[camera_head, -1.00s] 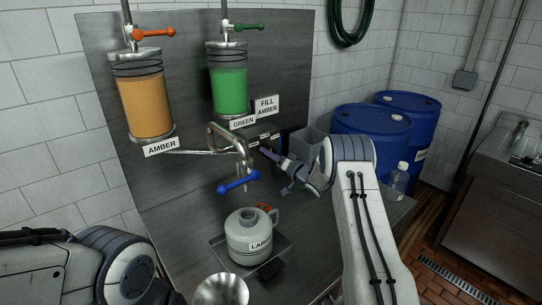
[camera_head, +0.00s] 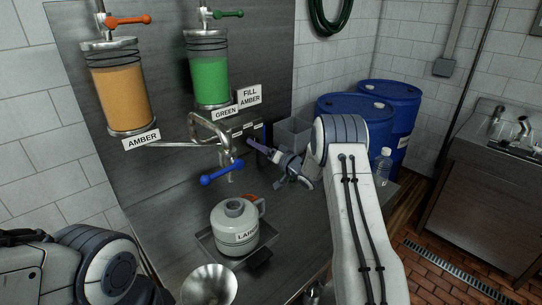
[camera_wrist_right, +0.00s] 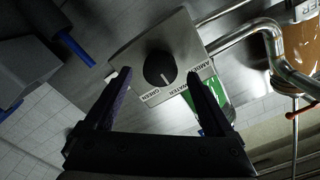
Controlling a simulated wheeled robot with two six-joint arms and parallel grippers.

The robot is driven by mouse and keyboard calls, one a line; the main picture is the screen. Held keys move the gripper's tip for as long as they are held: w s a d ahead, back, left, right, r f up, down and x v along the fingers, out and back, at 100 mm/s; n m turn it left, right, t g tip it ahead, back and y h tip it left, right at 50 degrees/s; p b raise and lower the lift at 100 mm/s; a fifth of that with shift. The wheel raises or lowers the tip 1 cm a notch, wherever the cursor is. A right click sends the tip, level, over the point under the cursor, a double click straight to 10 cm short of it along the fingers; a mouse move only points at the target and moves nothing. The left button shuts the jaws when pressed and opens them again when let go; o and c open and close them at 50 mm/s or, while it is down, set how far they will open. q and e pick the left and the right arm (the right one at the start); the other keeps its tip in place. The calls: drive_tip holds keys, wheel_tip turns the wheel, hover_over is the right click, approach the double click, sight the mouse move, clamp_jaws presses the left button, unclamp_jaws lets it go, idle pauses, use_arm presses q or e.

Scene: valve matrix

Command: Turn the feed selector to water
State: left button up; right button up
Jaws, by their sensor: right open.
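The feed selector is a round black knob (camera_wrist_right: 160,68) with a white pointer line, on a grey metal box (camera_wrist_right: 185,38). Labels GREEN, WATER and AMBER run along the box's edge beside the knob. The line points toward the label side, but I cannot tell exactly which label. My right gripper (camera_wrist_right: 157,78) is open, its two dark fingers spread either side of the knob in the wrist view, apparently not touching it. In the head view, the right gripper (camera_head: 258,150) is at the labelled panel (camera_head: 247,128), which hides the knob. My left gripper is out of view.
Amber (camera_head: 121,95) and green (camera_head: 209,75) cylinders hang on the back panel. A blue-handled tap (camera_head: 221,173) stands above a labelled jug (camera_head: 236,228) on a tray. A steel funnel or bowl (camera_head: 209,285) is at the front. Blue barrels (camera_head: 355,112) and a bottle (camera_head: 384,165) are right.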

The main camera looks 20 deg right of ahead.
drive_tip(key=b+v, duration=0.2)
drive_tip(key=v, duration=0.5)
drive_tip(key=shift+s, duration=0.15)
